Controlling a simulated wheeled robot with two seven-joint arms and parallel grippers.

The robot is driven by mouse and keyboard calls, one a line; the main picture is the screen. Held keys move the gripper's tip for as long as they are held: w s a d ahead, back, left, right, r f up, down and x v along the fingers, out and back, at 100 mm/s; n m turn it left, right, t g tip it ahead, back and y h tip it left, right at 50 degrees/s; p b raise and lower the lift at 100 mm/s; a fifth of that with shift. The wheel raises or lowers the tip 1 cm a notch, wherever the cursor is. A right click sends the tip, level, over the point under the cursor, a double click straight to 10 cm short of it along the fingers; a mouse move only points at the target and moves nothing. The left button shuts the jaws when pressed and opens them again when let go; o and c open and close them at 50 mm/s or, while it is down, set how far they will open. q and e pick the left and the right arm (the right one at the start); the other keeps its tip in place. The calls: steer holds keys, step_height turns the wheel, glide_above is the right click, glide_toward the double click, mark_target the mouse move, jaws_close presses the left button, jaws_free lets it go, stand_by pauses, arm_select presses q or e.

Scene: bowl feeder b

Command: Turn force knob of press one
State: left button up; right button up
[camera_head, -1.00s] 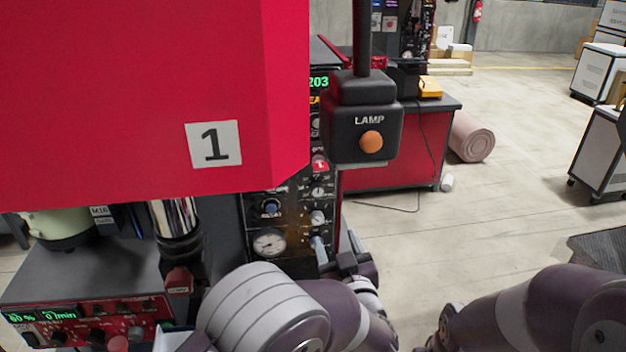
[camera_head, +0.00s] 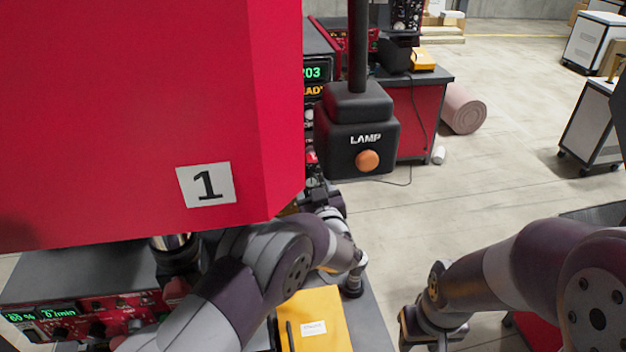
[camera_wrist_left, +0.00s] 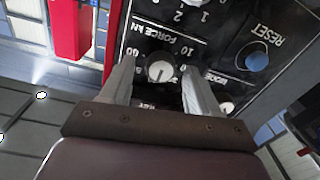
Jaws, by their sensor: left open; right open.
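Press one is the large red housing (camera_head: 130,110) with a "1" label (camera_head: 205,185), filling the left of the head view. In the left wrist view, its dark panel carries a round, light force knob (camera_wrist_left: 160,68) under the printing "FORCE kN", with scale numbers around it. My left gripper (camera_wrist_left: 157,78) is open, with one finger on each side of the knob; I cannot tell whether they touch it. In the head view the knob is hidden behind my left arm and the lamp box. My right gripper (camera_head: 432,330) is open and empty at the lower edge, away from the press.
A blue reset button (camera_wrist_left: 257,62) sits beside the knob. A black lamp box (camera_head: 355,130) with an orange button hangs close to my left arm. A yellow folder (camera_head: 312,318) lies on the bench. Open floor lies to the right.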

arm_select(q)
steer(key=shift+w+a, duration=0.1)
steer(key=shift+w, duration=0.05)
steer(key=shift+c, duration=0.9)
steer(key=c, duration=0.9)
steer(key=shift+o, duration=0.2)
steer(key=shift+f+n+b, duration=0.25)
steer(key=shift+n+b, duration=0.05)
steer(key=shift+b, duration=0.3)
steer(key=n+b, duration=0.5)
steer(key=b, duration=0.4)
steer(key=shift+f+n, duration=0.15)
steer(key=shift+n, duration=0.25)
steer(key=shift+r+n+b, duration=0.25)
steer(key=shift+n+b, duration=0.95)
steer(key=shift+b, duration=0.35)
